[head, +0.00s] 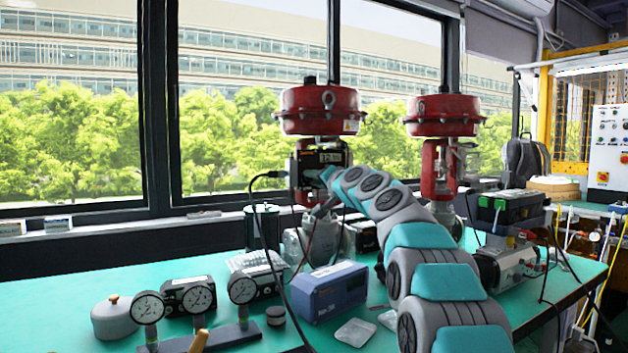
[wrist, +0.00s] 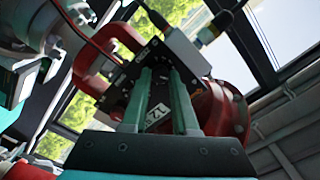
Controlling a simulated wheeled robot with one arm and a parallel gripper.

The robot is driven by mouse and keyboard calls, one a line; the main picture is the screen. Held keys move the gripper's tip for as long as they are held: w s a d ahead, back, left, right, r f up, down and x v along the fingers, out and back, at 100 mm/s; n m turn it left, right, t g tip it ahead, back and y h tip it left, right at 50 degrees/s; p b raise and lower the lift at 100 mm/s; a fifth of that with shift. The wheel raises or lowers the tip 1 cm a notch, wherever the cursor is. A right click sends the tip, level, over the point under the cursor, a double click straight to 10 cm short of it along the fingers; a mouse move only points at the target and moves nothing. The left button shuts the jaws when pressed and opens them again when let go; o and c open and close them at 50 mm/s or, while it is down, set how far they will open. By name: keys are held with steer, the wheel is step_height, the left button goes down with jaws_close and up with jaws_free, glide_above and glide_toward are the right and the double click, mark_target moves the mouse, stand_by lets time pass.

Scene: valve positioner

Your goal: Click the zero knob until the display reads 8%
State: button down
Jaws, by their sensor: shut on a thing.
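The positioner (head: 305,165) is a black box on the left valve, below its red actuator. Its small white display (head: 330,157) seems to read 12. The same positioner (wrist: 118,88) fills the middle of the wrist view, turned over, with its display (wrist: 157,118) showing 12 between my fingers. My gripper (wrist: 161,70) has its two greenish fingers a little apart, tips at the positioner's face. They are shut on the zero knob, which the fingertips mostly hide. In the head view my arm reaches to the positioner and covers its lower right part.
A second valve with a red actuator (head: 444,115) stands to the right. Round gauges (head: 147,308), a blue box (head: 329,290) and a green-topped device (head: 512,208) are on the teal bench (head: 65,285). A dark cable (head: 268,240) hangs from the positioner's left side. Windows are behind.

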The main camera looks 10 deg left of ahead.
steer(key=shift+f, duration=0.15)
steer(key=shift+f+n+b, duration=0.1)
steer(key=shift+n+b, duration=0.3)
steer(key=shift+b, duration=0.15)
steer(key=shift+n+b, duration=0.95)
steer(key=shift+n, duration=0.05)
steer(key=n+b, duration=0.1)
steer(key=n, duration=0.2)
steer(key=shift+b, duration=0.3)
steer(key=c, duration=0.7)
jaws_free()
steer(key=shift+r, duration=0.2)
